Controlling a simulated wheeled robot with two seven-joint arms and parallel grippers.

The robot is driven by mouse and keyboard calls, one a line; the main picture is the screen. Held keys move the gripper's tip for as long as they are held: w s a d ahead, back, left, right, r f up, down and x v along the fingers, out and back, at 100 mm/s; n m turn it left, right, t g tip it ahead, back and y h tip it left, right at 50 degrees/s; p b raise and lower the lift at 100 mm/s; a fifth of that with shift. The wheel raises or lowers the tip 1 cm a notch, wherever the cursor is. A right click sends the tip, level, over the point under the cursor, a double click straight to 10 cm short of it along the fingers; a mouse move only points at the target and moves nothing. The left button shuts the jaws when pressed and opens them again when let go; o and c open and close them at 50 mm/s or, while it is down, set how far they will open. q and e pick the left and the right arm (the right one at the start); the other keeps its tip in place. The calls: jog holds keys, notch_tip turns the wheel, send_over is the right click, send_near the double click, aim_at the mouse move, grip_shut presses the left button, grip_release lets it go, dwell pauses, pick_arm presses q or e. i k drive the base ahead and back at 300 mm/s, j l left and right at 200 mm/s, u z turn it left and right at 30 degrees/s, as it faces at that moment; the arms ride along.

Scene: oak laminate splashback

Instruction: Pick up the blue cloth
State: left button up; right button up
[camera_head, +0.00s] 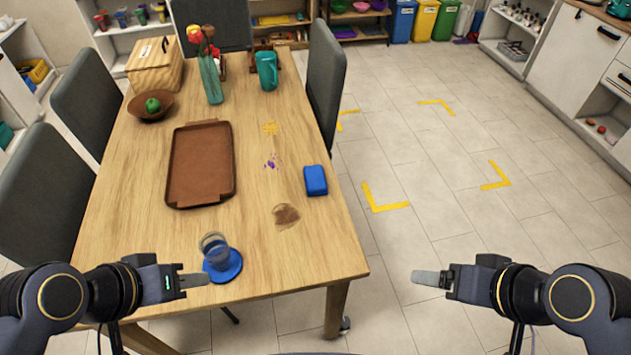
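The blue cloth (315,180) looks like a small folded block. It lies on the right side of the wooden table (262,235), near the right edge, beside a brown stain. My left gripper (195,281) is at the table's front left, just left of the blue coaster and well short of the cloth. My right gripper (426,277) is over the floor, to the right of the table and apart from it. Both grippers are seen side-on, so the gap between their fingers does not show. I see nothing held in either.
A glass (214,250) stands on a round blue coaster (226,270) close to my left gripper. Grey chairs (325,85) flank the table.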

aim_at(314, 179)
jog(key=k+l+u, duration=0.1)
jog(key=l, duration=1.05)
jog(key=i+l+u, duration=0.1)
jog(key=l, duration=0.2)
jog(key=i+l, duration=0.15)
jog(key=l, duration=0.2)
jog(key=i+l+u, duration=0.15)
jog(key=l, duration=0.15)
jog(key=i+l+u, duration=0.1)
jog(key=l, duration=0.25)
jog(key=i+l, duration=0.1)
jog(key=i, duration=0.3)
jog(key=i+l+u, duration=0.15)
jog(key=i, duration=0.25)
